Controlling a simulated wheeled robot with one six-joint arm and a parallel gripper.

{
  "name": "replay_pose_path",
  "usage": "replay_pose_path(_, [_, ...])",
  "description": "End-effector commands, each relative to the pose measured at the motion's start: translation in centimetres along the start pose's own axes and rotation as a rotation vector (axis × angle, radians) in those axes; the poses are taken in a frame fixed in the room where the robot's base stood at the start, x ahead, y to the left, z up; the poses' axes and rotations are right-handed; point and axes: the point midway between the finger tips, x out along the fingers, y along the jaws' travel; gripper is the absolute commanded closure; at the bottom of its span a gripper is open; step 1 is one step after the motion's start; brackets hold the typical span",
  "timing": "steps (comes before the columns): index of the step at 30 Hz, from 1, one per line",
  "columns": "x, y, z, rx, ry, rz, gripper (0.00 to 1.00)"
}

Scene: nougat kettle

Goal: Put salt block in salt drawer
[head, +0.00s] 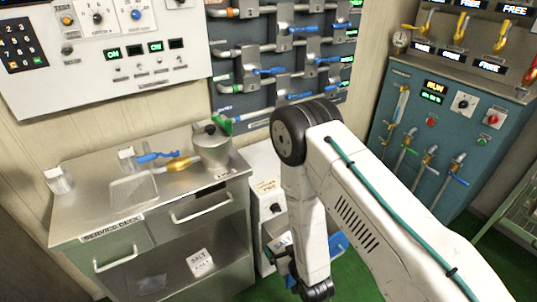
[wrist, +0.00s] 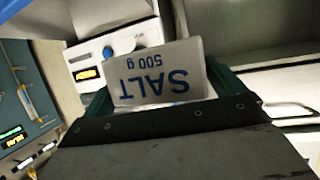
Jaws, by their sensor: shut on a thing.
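A white salt block (wrist: 155,75) with blue print "SALT 500 g", upside down in the wrist view, sits between the green fingers of my gripper (wrist: 165,92). My gripper is shut on it. In the head view my gripper hangs low, right of the service deck cabinet (head: 245,215), mostly hidden by my arm. Another white salt block (head: 201,263) lies in the cabinet's open lower bay. I cannot read which is the salt drawer.
A metal pot (head: 212,148), a tray (head: 135,188) and blue and yellow-handled tools stand on the deck top. A white unit with a knob (head: 275,208) stands beside the cabinet. A blue control cabinet (head: 450,130) is at right. Green floor shows between them.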

Motion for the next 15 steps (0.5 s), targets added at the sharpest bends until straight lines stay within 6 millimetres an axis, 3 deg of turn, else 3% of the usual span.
replay_pose_path(1, [-0.6, 2.5, -2.2, 0.015, 0.007, 0.036, 0.44])
replay_pose_path(6, [-3.2, 9.4, -7.3, 0.057, 0.008, 0.139, 0.44])
replay_pose_path(15, [-7.3, 19.2, -13.4, 0.125, 0.006, 0.307, 0.44])
